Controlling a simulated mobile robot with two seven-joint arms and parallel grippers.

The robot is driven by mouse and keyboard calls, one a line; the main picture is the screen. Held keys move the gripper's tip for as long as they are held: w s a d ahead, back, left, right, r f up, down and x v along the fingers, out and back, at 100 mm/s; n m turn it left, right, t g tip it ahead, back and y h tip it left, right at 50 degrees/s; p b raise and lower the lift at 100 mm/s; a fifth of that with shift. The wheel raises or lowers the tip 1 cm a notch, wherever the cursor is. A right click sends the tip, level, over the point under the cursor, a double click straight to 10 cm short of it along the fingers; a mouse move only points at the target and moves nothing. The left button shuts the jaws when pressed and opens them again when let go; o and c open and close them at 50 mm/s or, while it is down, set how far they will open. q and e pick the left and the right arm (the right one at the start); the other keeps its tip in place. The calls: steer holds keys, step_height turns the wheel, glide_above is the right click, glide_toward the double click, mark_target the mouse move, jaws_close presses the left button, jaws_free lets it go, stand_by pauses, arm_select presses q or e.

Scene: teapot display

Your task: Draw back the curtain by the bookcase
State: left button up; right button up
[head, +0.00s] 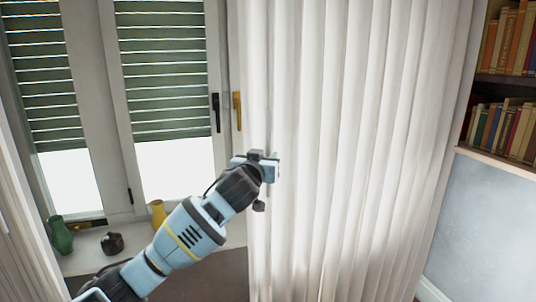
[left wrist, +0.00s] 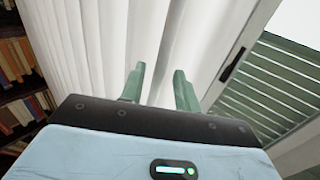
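The white pleated curtain (head: 350,140) hangs at full length beside the bookcase (head: 500,85) and covers the right part of the window side. Its left edge is next to the window frame. My left gripper (head: 275,162) is at the curtain's left edge region, about mid-height. In the left wrist view my left gripper (left wrist: 158,88) has its two green fingers apart, with the pale curtain (left wrist: 90,45) in front of and between them. Whether the fingers touch the cloth cannot be told. The bookcase shows in the left wrist view too (left wrist: 22,75). My right gripper is not in view.
The window (head: 165,90) with green slatted shutters is left of the curtain. On its sill stand a green vase (head: 61,235), a small dark pot (head: 112,243) and a yellow vase (head: 158,214). Another pale curtain (head: 25,245) hangs at far left.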

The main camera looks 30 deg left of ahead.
mark_target(267, 154)
arm_select(q)
steer(key=shift+x, duration=1.55)
jaws_close()
